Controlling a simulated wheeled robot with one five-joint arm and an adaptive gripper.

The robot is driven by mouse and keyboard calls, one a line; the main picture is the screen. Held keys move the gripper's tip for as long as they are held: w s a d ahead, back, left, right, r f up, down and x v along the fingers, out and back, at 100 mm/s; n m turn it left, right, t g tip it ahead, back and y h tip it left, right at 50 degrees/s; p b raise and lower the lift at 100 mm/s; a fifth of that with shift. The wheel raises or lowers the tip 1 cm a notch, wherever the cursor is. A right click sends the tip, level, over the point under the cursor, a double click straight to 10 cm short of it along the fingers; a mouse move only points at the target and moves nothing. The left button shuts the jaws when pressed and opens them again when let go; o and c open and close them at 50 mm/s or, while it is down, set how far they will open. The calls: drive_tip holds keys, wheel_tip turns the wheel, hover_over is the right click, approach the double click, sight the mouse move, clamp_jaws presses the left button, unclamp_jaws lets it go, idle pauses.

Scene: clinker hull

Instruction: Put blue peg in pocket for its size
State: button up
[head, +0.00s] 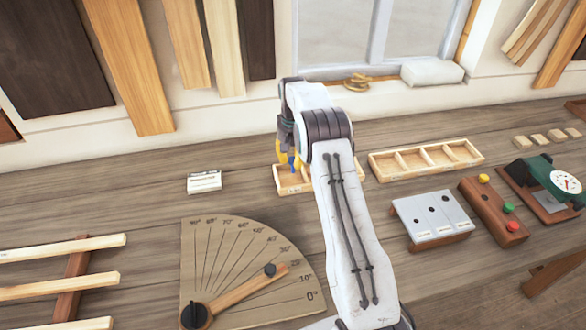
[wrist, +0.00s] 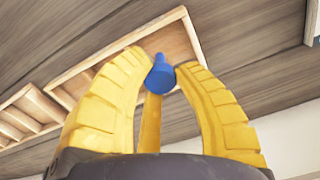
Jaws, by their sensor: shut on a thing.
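The blue peg (head: 293,162) is held by my gripper (head: 287,158), above or just in the near pocketed wooden tray (head: 293,191); I cannot tell the exact height. In the wrist view the blue peg (wrist: 160,76) sits between the yellow fingertips of my gripper (wrist: 166,64), its wide end towards the camera and its narrower end pointing away over a pocket. The tray (wrist: 113,47) shows behind it. My arm hides the tray's right part in the head view.
A second divided tray (head: 427,164) stands to the right. A small white labelled box (head: 204,182) lies left. An angle board (head: 230,262) lies in front.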

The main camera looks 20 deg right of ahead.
sight(293, 172)
drive_tip(key=shift+f, duration=1.95)
drive_tip(key=shift+f, duration=0.1)
drive_tip(key=shift+f+b, duration=0.35)
drive_tip(key=shift+b, duration=0.05)
drive_tip(key=shift+f, duration=0.2)
drive_tip(key=o, duration=0.7)
drive_tip(key=shift+o, duration=0.2)
drive_tip(key=shift+r, duration=0.15)
